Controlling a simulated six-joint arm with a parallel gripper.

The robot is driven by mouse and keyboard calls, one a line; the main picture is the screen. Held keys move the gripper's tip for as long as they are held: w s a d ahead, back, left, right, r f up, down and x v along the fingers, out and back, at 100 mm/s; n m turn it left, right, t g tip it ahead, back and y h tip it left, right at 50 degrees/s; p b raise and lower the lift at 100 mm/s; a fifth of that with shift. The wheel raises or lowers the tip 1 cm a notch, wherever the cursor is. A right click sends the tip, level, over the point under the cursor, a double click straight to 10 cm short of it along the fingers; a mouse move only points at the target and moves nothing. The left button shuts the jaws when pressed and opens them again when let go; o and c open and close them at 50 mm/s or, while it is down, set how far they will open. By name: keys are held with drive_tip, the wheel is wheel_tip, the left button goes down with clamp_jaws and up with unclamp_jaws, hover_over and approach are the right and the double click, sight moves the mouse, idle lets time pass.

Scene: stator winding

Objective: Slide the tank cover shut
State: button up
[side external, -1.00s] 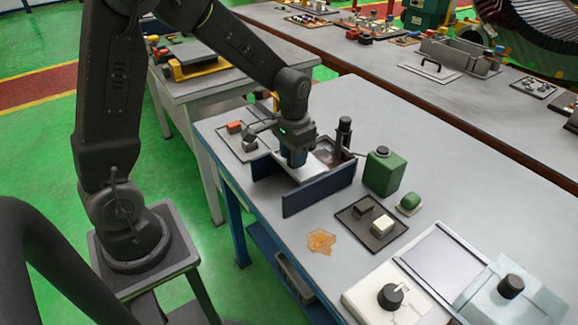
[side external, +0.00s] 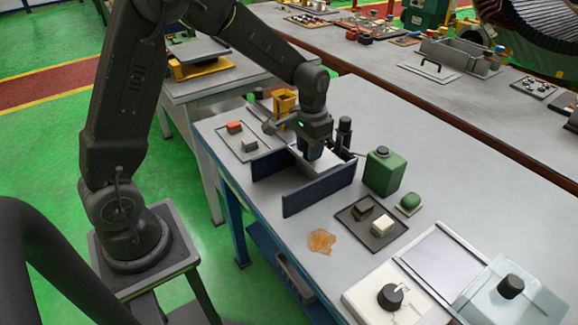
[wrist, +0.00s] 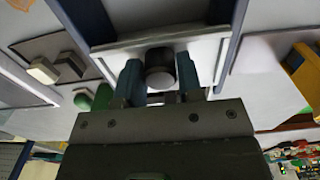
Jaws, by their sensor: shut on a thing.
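The tank cover (wrist: 208,50) is a pale flat plate with a dark round knob (wrist: 160,67). In the side view the cover (side external: 317,162) lies between two dark blue side rails (side external: 319,188), toward their right, back end. My gripper (side external: 311,152) is over the cover, pointing down. In the wrist view its two blue fingers (wrist: 160,78) are shut on the knob, one on each side. The tank opening is hidden behind the gripper and cover. A dark cylindrical post (side external: 344,133) stands just behind the tank.
A green canister (side external: 384,172) stands close to the right of the tank. A dark tray (side external: 372,222) with two blocks and an orange stain (side external: 321,241) lie in front. A plate with red and grey blocks (side external: 243,141) is at the left. A yellow container (side external: 285,103) stands behind.

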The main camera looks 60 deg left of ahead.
drive_tip(key=shift+w+f, duration=0.2)
drive_tip(key=shift+w, duration=0.3)
drive_tip(key=shift+w+f, duration=0.2)
drive_tip(key=shift+w, duration=0.3)
drive_tip(key=o, duration=0.6)
drive_tip(key=shift+o, duration=0.4)
drive_tip(key=shift+w+d, duration=0.1)
drive_tip(key=shift+w+r, duration=0.1)
drive_tip(key=shift+r, duration=3.15)
